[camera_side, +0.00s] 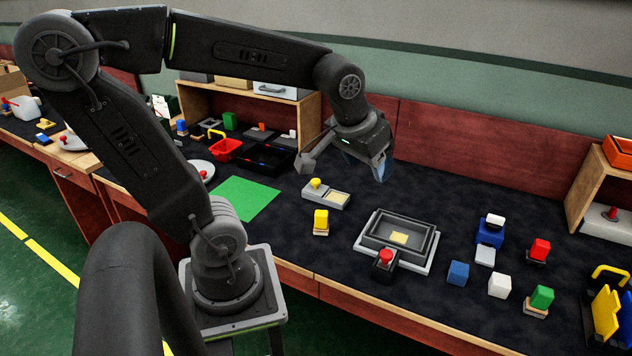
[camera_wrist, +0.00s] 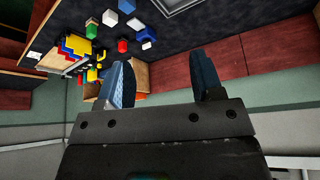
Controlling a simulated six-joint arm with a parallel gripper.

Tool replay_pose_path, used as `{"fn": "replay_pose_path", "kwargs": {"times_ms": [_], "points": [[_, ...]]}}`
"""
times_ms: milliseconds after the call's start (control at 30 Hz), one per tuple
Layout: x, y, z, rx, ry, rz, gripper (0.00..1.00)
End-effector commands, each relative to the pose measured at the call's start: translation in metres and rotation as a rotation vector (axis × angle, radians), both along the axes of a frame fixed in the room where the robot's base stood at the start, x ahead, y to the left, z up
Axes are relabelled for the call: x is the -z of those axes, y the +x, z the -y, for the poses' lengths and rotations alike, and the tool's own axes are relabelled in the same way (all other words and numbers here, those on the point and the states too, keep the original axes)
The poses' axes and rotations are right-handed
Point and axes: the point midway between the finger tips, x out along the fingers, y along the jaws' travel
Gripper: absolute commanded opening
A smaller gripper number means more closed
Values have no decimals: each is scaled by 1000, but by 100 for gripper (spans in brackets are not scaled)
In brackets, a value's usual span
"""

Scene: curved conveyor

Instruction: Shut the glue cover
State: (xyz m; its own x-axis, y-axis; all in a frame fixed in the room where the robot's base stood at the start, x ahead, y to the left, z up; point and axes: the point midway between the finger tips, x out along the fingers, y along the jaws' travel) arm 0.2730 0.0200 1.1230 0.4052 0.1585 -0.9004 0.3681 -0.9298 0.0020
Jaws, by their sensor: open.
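A low grey box (camera_side: 327,196) lies on the dark worktop in the side view, left of the grey tray. It looks like the glue box. A grey lid part with a yellow knob (camera_side: 315,184) sits over its left end, and a cream pad (camera_side: 338,198) shows uncovered at its right end. My gripper (camera_side: 342,172) is open and empty, above and behind the box, apart from it. In the wrist view the two blue-faced fingers (camera_wrist: 164,65) stand wide apart with nothing between them. The glue box is not recognisable there.
A grey tray (camera_side: 432,248) with a red-knobbed part (camera_side: 385,258) stands to the right. A yellow block (camera_side: 321,218) stands in front of the box. Several coloured blocks lie farther right. A green mat (camera_side: 247,199) and a wooden shelf (camera_side: 312,118) are to the left.

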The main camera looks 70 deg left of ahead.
Motion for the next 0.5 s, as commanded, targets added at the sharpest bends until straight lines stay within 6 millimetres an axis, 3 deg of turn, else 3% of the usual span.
{"fn": "replay_pose_path", "kwargs": {"times_ms": [100,233,367,500], "points": [[14,35,-57,-227,-7,-27,60],[36,61,-125,-461,-15,-38,60],[69,72,-199,-687,-23,-45,60],[114,66,-276,-913,-33,-47,60]]}}
